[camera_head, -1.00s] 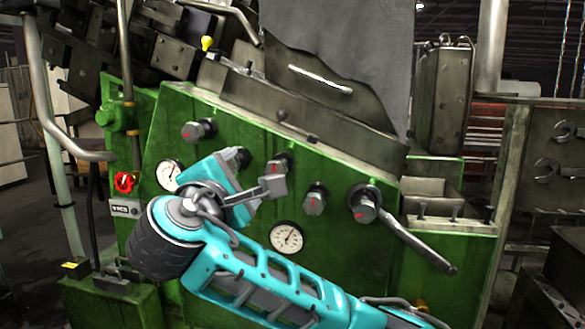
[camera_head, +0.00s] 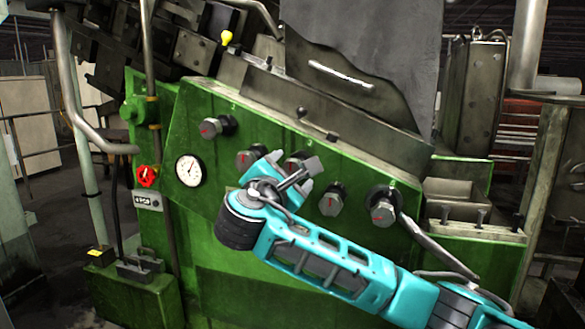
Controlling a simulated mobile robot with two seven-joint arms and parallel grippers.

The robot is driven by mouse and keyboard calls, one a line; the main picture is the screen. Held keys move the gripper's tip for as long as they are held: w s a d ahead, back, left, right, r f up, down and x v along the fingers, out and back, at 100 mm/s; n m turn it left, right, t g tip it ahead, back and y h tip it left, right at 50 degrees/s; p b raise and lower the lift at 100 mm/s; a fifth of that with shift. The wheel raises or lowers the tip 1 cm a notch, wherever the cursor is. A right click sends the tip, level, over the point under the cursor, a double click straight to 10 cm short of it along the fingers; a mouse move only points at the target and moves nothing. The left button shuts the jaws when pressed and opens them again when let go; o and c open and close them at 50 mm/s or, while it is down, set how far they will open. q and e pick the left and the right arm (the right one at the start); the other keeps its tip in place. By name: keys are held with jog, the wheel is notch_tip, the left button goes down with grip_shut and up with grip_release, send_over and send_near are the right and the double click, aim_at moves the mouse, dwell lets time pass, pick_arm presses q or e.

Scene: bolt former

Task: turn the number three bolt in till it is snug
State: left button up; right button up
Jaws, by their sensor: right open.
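Several hex bolts with red marks on their heads stand out of the green sloping panel (camera_head: 215,185). Counting from the left, the first (camera_head: 217,126) and second (camera_head: 247,158) show clearly. The third bolt (camera_head: 296,158) shows only in part, behind my right gripper. The fourth (camera_head: 332,199) and the one farthest right (camera_head: 382,211) are in the open. My right gripper (camera_head: 287,178) is open in front of the panel, just below the third bolt. I cannot tell whether it touches that bolt. My left gripper is out of view.
A round white gauge (camera_head: 189,169) and a red knob (camera_head: 147,176) are at the panel's left. A long grey lever (camera_head: 435,247) slopes down from the rightmost bolt. A box with short pins (camera_head: 468,222) stands right of it. A pipe rail (camera_head: 90,125) is at the far left.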

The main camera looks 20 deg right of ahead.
jog(key=shift+x, duration=1.1)
jog(key=c, duration=1.1)
jog(key=shift+o, duration=0.2)
jog(key=shift+m, duration=0.4)
jog(key=o, duration=1.1)
jog(key=shift+c, duration=0.2)
jog(key=b+v, duration=0.1)
jog(key=v, duration=1.2)
jog(key=shift+w, duration=0.1)
